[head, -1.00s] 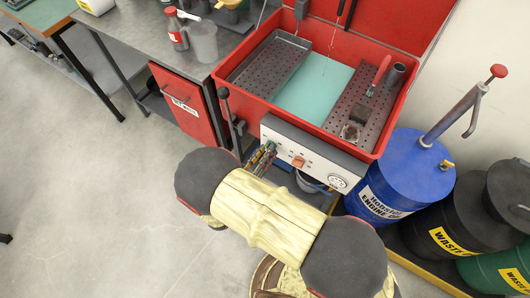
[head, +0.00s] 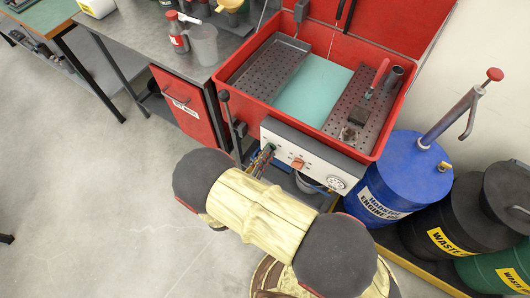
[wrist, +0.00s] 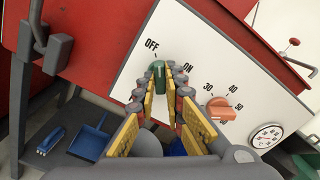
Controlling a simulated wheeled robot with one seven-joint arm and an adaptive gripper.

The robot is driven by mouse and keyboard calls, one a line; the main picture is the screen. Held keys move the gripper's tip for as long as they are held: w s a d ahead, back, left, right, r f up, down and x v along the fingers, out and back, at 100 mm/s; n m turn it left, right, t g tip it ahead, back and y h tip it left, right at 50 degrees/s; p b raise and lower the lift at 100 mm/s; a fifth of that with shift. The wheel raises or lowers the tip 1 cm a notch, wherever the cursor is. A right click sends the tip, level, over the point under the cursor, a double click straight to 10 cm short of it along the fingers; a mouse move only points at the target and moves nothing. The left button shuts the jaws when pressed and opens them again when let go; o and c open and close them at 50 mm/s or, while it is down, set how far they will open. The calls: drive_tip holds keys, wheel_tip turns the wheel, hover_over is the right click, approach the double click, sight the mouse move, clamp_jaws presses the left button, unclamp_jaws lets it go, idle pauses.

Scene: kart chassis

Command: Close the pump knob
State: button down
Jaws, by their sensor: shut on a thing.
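The green pump knob (wrist: 157,76) sits on the white control panel between the OFF and ON labels in the wrist view. Its grip stands roughly upright in that picture; its exact setting is hard to tell. My gripper (wrist: 162,88) is shut on the knob, with a yellow-padded finger on each side. In the head view my gripper (head: 262,160) is at the left part of the white panel (head: 318,172), and my arm partly hides the area below. The fingers largely cover the knob there.
An orange temperature knob (wrist: 220,110) and a round gauge (wrist: 267,136) are right of the green knob. A red wash basin (head: 258,109) is above the panel. A dark lever (head: 226,108) stands at its left. A blue drum (head: 405,175) is close on the right.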

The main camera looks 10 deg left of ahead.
drive_tip(key=shift+n+p, duration=0.85)
drive_tip(key=shift+n, duration=0.35)
drive_tip(key=c, duration=1.9)
unclamp_jaws()
drive_tip(key=shift+s+a, duration=0.1)
drive_tip(key=v, duration=0.7)
drive_tip(key=shift+s, duration=0.2)
drive_tip(key=shift+f, duration=0.1)
